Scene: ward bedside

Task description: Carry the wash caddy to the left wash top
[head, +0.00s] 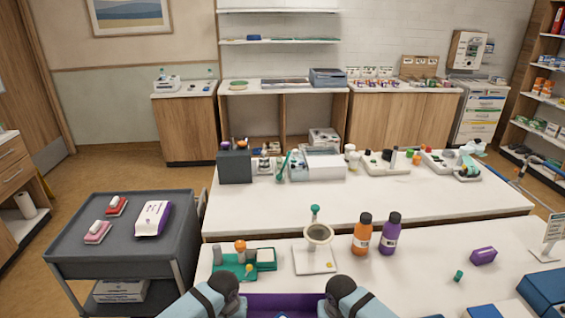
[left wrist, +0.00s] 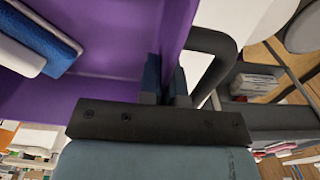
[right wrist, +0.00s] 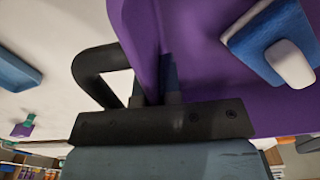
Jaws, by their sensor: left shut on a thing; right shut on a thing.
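The purple wash caddy (head: 285,302) is at the bottom middle of the head view, between my grippers and partly cut off by the frame. My left gripper (left wrist: 166,80) is shut on one end wall of the caddy, beside a black loop handle (left wrist: 222,55). My right gripper (right wrist: 153,85) is shut on the opposite end wall, beside another black handle (right wrist: 88,75). Blue and white items lie inside the caddy (left wrist: 115,45). I cannot tell whether the caddy touches the table or which surface is the left wash top.
A white table (head: 370,285) bears a green tray (head: 265,259), a scale-like stand (head: 315,260), an orange bottle (head: 362,235) and a purple bottle (head: 390,235). A grey cart (head: 75,265) stands left, its front part bare. A white-topped cabinet (head: 185,92) stands at the back left.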

